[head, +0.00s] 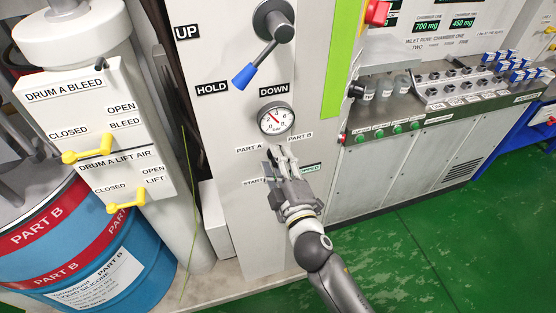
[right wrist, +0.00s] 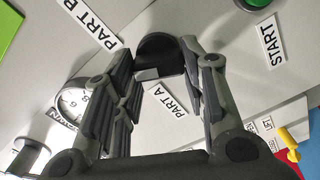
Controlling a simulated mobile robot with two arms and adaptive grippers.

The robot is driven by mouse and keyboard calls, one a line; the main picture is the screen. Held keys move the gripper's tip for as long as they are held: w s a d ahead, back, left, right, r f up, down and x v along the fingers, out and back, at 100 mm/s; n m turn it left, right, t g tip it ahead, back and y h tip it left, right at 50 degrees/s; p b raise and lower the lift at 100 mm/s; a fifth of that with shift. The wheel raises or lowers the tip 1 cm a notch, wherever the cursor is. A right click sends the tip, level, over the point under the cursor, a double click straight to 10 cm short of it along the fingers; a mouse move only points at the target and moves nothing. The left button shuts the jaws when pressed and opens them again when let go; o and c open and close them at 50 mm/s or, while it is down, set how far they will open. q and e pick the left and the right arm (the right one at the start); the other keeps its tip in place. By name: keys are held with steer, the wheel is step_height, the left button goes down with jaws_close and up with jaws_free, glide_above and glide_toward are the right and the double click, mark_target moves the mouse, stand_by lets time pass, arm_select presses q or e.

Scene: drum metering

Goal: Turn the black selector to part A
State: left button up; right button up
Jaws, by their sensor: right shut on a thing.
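The black selector (right wrist: 158,50) shows in the right wrist view as a dark round knob on the grey panel. It sits between the PART B label (right wrist: 95,22) and the PART A label (right wrist: 175,95). My right gripper (head: 276,155) is at the panel below the gauge, with its fingers on both sides of the knob and shut on it. In the head view the fingers mostly hide the selector, between PART A (head: 249,148) and PART B (head: 300,137). Which label it points at cannot be told. My left gripper is out of view.
Above are the pressure gauge (head: 276,120) and a blue-tipped lever (head: 257,55). A green button (right wrist: 267,4) is by the START label (right wrist: 268,40). Yellow-handled valves (head: 85,152) and a blue drum (head: 125,245) stand left. A dosing bench (head: 420,120) stands right.

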steer(key=n+p, duration=0.1)
steer(key=n, duration=0.3)
steer(key=n+p, duration=0.1)
steer(key=n, duration=0.4)
steer(key=f+n+p, duration=0.1)
steer(key=n, duration=0.4)
steer(key=shift+d, duration=0.1)
stand_by(0.6)
steer(key=o, duration=1)
steer(key=v, duration=1.2)
steer(key=shift+r, duration=0.1)
